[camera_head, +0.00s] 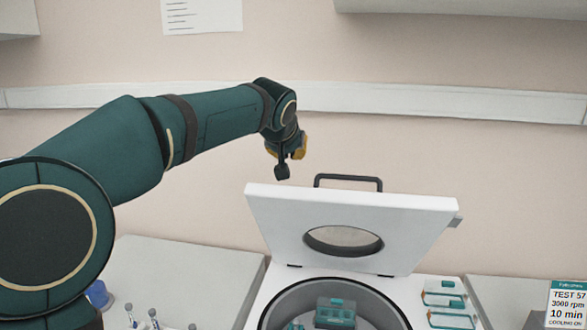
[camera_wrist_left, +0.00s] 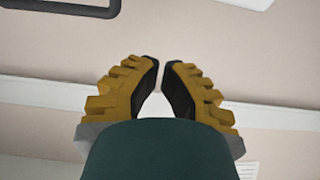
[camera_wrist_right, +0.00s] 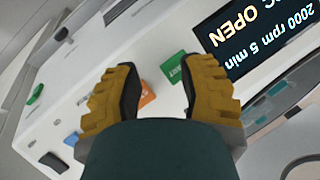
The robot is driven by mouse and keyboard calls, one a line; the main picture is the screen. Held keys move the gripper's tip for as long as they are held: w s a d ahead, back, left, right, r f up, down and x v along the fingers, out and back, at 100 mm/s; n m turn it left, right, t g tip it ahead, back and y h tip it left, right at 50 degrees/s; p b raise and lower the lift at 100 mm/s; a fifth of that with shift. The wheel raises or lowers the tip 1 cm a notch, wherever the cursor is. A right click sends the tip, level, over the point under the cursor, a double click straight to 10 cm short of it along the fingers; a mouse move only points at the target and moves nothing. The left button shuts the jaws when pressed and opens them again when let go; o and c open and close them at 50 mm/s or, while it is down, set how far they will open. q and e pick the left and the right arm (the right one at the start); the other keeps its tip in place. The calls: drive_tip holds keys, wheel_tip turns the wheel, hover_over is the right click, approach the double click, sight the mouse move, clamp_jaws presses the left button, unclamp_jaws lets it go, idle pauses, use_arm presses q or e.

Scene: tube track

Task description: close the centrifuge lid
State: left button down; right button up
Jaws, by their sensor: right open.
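The centrifuge (camera_head: 385,310) stands on the bench with its white lid (camera_head: 410,225) raised, tilted back and showing a round window (camera_head: 343,241). A dark handle (camera_head: 348,178) rises from the lid's upper edge and also shows at the top left of the left wrist view (camera_wrist_left: 65,8). My left gripper (camera_head: 282,172) hangs beside the handle, left of it and apart from it. Its fingertips nearly meet, with nothing between them. My right gripper (camera_wrist_right: 160,80) is open and empty above the centrifuge's front panel; it is outside the head view.
In the open bowl sits a teal tube holder (camera_head: 335,313). The right wrist view shows the display (camera_wrist_right: 255,35) reading OPEN, a green button (camera_wrist_right: 172,70) and an orange button (camera_wrist_right: 146,92). Teal-edged racks (camera_head: 445,300) and a sign (camera_head: 567,302) stand at right.

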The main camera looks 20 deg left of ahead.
use_arm(q)
drive_tip(key=shift+f, duration=0.2)
use_arm(e)
drive_tip(key=shift+s+d+r, duration=0.1)
drive_tip(key=shift+s+r, duration=0.25)
drive_tip(key=shift+s, duration=0.15)
wheel_tip(320, 180, up, 2)
drive_tip(key=shift+w+p, duration=0.15)
drive_tip(key=shift+p, duration=1.1)
drive_tip(key=shift+f, duration=0.15)
use_arm(q)
drive_tip(key=w+f, duration=0.1)
drive_tip(key=f, duration=0.1)
drive_tip(key=w+f+b, duration=0.1)
drive_tip(key=w+f, duration=0.1)
drive_tip(key=w+f+b, duration=0.1)
drive_tip(key=f, duration=0.2)
drive_tip(key=shift+w+a, duration=0.25)
drive_tip(key=shift+a, duration=0.15)
use_arm(e)
wheel_tip(320, 180, down, 2)
use_arm(q)
drive_tip(key=shift+s+d+f+b, duration=0.15)
drive_tip(key=shift+s+f+b, duration=0.1)
drive_tip(key=shift+s+b, duration=0.6)
use_arm(e)
drive_tip(key=shift+f, duration=0.9)
use_arm(q)
drive_tip(key=shift+w, duration=0.1)
